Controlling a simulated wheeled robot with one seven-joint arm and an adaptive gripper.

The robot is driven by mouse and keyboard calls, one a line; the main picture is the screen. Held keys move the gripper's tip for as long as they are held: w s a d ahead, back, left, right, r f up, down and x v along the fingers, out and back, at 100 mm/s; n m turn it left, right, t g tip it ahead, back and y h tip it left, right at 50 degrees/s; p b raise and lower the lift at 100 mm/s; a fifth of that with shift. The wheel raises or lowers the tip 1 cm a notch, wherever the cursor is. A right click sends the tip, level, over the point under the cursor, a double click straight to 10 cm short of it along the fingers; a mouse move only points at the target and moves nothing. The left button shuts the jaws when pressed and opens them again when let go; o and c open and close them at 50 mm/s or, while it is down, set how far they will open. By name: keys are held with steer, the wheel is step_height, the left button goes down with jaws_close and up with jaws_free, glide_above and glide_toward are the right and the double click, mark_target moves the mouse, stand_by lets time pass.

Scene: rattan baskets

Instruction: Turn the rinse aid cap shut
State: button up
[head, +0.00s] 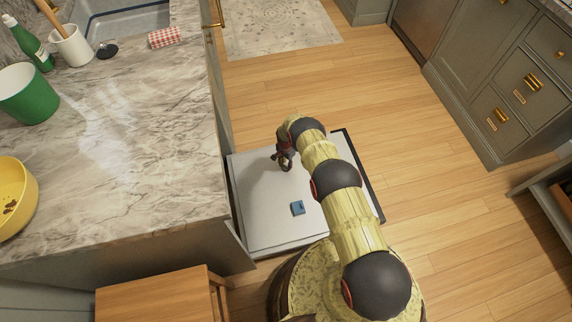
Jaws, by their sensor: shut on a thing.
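The open dishwasher door (262,220) lies flat beside the counter, with its pale inner face up. My gripper (285,166) reaches down to the upper middle part of this face, its fingers close together. It is shut on the rinse aid cap, which is small and mostly hidden by the fingers. Whether the cap is fully turned cannot be seen. A small blue dispenser piece (297,208) sits on the door below my gripper in the picture, apart from it.
The marble counter (130,150) at left holds a green pot (28,93), a yellow bowl (15,195), a utensil crock (70,46) and a green bottle (28,43). A wooden stool (150,295) stands at lower left. The wooden floor (430,190) to the right is clear.

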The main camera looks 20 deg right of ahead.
steer(key=n, duration=0.5)
steer(key=shift+n, duration=0.3)
steer(key=n, duration=0.5)
steer(key=shift+n, duration=0.3)
steer(key=shift+w, duration=0.1)
steer(key=o, duration=1.1)
steer(key=shift+o, duration=0.3)
step_height(320, 180, up, 12)
steer(key=shift+w+a, duration=0.15)
steer(key=shift+a, duration=0.1)
